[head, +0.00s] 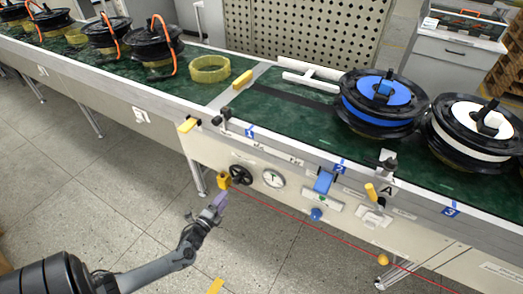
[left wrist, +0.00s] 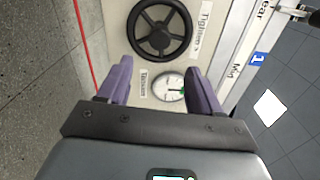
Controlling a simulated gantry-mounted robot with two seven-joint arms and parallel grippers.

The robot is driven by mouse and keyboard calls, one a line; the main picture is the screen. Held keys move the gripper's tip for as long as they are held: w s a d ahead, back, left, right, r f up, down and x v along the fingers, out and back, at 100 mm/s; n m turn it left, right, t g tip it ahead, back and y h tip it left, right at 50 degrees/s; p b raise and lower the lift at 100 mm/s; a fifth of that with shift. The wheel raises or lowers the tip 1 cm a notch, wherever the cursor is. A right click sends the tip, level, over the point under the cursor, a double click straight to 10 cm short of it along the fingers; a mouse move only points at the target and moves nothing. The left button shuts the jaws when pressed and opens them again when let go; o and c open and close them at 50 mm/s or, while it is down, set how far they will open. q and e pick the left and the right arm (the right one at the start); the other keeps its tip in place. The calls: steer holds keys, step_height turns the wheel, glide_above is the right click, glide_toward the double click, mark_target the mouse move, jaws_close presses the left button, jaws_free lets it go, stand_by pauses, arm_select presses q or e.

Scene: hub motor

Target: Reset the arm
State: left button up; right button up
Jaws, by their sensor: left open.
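My left gripper (head: 217,203) is in front of the workbench's front panel, over the floor, at the lower middle of the head view. Its two purple fingers (left wrist: 160,88) are spread apart with nothing between them in the left wrist view. Beyond them the panel shows a black handwheel (left wrist: 160,30) and a round white gauge (left wrist: 170,87). The handwheel (head: 241,174) and the gauge (head: 273,179) also show in the head view. The gripper appears apart from the panel. My right gripper is not in view.
The green-topped bench (head: 280,107) carries a blue hub motor reel (head: 382,92), a white one (head: 480,119), a yellow ring (head: 209,68) and several black reels with orange cables. Knobs and small levers stick out of the front panel. The tiled floor (head: 125,170) in front is open.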

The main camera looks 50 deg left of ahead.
arm_select(q)
steer(key=d+r+n+g+h+p, duration=0.2)
steer(key=d+r+n+g+p, duration=0.15)
steer(key=d+r+p, duration=0.6)
steer(key=d+r+n+g+h+p, duration=0.2)
steer(key=d+r+n+h+p, duration=0.15)
steer(key=d+r, duration=1)
steer(key=s+d+r+n+g+h+p, duration=0.1)
steer(key=s+d+r+n+g+p, duration=0.25)
steer(key=d, duration=0.55)
steer(key=s+r+n+g+b, duration=0.2)
steer(key=s+g, duration=0.2)
steer(key=s, duration=0.5)
step_height(320, 180, up, 38)
steer(key=p, duration=3.8)
steer(key=shift+s+f, duration=0.15)
steer(key=shift+f, duration=0.05)
